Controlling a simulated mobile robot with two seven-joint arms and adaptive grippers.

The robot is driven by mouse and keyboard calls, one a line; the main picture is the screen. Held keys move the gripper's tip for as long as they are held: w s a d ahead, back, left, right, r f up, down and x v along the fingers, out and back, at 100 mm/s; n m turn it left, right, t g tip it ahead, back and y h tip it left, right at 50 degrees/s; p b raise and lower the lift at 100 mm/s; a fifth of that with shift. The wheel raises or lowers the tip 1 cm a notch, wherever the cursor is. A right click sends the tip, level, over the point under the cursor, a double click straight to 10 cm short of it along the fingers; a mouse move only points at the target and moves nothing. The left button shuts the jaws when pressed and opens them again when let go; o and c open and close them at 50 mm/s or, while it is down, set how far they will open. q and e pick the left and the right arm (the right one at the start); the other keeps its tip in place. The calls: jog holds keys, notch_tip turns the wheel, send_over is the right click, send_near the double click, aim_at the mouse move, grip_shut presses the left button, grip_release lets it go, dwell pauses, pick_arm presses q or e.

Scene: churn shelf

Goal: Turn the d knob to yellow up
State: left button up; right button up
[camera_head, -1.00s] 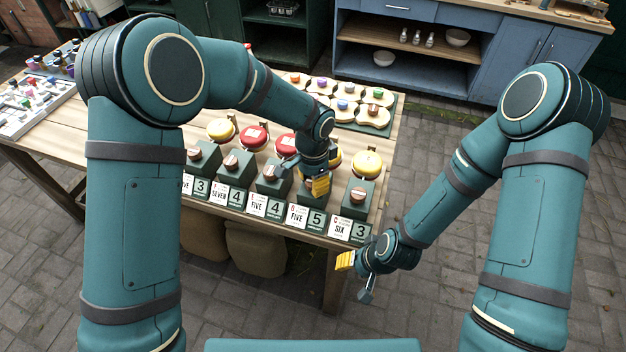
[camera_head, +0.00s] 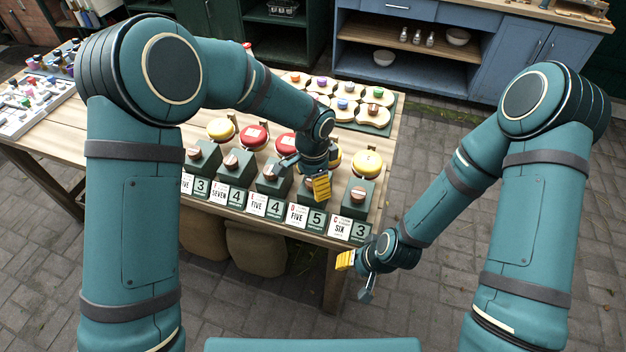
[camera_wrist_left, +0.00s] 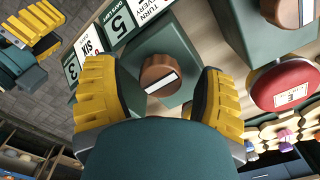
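A brown round knob (camera_wrist_left: 158,72) with a white line across its face sits on a dark green block (camera_wrist_left: 178,45), with a "5" card (camera_wrist_left: 118,24) beside it. In the head view this is the fourth block from the left, mostly hidden behind my gripper. The letters there are too small to be sure of. My left gripper (camera_wrist_left: 160,85) is open, its yellow fingers on either side of the knob with visible gaps. In the head view the left gripper (camera_head: 319,186) is over that block. A yellow disc (camera_head: 336,157) shows partly behind it. My right gripper (camera_head: 357,277) is open and empty beyond the table edge.
Similar knob blocks stand close on both sides, including the right-hand one (camera_head: 356,199) with a yellow disc (camera_head: 367,162) behind it. Red discs (camera_head: 254,138) stand to the left. A tray of colored knobs (camera_head: 345,104) lies behind. The floor at right is open.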

pick_arm(q)
jog(key=shift+r, duration=0.1)
notch_tip(320, 180, up, 12)
dwell(0.5)
dwell(0.5)
